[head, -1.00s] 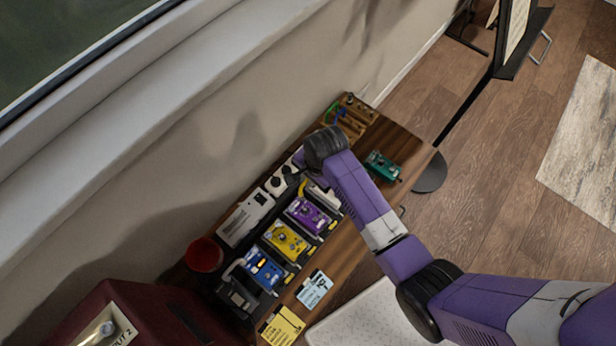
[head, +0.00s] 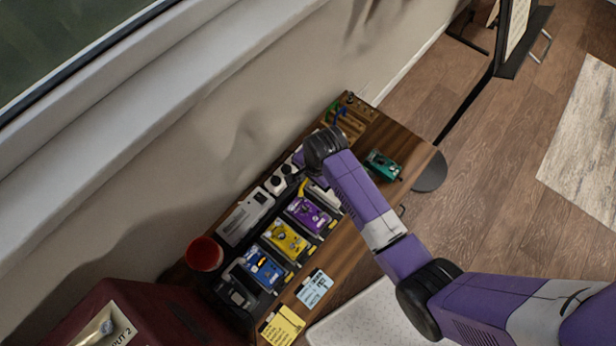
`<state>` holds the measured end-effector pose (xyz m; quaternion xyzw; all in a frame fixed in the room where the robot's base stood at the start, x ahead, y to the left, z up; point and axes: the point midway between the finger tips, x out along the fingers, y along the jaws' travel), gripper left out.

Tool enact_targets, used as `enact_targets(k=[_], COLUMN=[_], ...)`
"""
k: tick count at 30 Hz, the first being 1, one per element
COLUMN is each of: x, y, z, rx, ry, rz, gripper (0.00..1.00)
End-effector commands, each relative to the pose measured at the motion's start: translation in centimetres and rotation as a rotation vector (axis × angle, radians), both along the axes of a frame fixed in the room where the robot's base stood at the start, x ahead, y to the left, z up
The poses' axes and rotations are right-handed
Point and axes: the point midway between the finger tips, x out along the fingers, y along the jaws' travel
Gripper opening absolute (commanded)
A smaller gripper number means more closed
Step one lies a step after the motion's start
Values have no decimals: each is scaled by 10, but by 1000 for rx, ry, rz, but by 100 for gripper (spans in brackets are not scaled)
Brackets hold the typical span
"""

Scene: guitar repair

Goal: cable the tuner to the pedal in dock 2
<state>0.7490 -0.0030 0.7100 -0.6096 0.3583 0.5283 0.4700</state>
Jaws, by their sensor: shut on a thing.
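My gripper (head: 299,177) is over the back of the pedalboard, mostly hidden behind my wrist. It is shut on what looks like a yellow patch cable (head: 303,187), beside the purple pedal's back edge. The board holds a blue pedal (head: 263,269), a yellow pedal (head: 286,240) and a purple pedal (head: 308,215) in a row. A pale unit (head: 325,198) at the row's right end is partly covered by my arm. I cannot read which unit is the tuner or the dock numbers. Whether the cable's plug touches a jack cannot be told.
A wooden holder (head: 362,108) with green and blue cables stands at the bench's far end. A teal pedal (head: 382,165) lies loose on the bench. A red cup (head: 204,254), a blue note (head: 314,289) and a yellow note (head: 283,325) are near the board.

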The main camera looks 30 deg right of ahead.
Motion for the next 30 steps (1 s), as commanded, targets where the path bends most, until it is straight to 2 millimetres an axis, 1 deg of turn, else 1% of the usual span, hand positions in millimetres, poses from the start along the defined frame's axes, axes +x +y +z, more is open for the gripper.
enact_targets(k=[30], x=[0], y=[0], z=[-15], rx=[0], ry=[0], rz=[0], gripper=[0])
